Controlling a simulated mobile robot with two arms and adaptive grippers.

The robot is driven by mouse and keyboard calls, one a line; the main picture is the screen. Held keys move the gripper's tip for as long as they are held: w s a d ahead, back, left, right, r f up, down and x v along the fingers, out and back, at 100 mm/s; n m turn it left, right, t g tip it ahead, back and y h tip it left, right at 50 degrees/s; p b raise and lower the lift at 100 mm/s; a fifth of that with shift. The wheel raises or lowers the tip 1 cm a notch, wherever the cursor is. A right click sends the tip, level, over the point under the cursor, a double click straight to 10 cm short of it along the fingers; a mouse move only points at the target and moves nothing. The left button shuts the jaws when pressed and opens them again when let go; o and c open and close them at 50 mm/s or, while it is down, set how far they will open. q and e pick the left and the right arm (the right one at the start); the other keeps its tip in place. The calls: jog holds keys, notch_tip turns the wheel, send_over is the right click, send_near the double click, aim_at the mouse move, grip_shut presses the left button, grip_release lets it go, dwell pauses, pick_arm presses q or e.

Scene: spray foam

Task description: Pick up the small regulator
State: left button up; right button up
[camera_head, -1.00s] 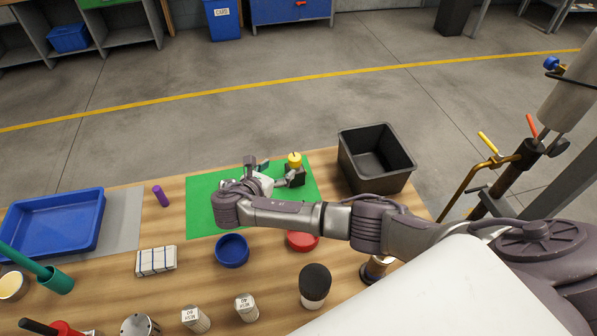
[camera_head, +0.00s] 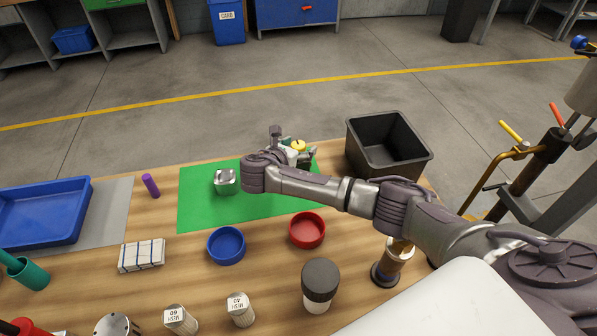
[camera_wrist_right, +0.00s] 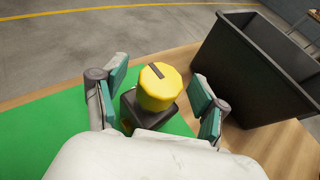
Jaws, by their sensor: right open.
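The small regulator, with a round yellow knob (camera_head: 298,146) and a dark square body, stands on the green mat (camera_head: 205,210) near its far right edge. In the head view my right gripper (camera_head: 290,152) partly hides it. In the right wrist view the yellow knob (camera_wrist_right: 158,86), with a dark mark on top, sits between the two teal-padded fingers of my right gripper (camera_wrist_right: 160,98). The fingers are open, with a gap on each side of the knob. My left gripper is not in view.
A black bin (camera_head: 385,150) stands just right of the regulator. A silver block (camera_head: 225,181) lies on the mat to the left. A blue dish (camera_head: 226,246) and a red dish (camera_head: 308,230) are in front of the mat.

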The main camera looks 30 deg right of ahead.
jog(key=shift+r, duration=0.1)
grip_shut()
dwell(0.3)
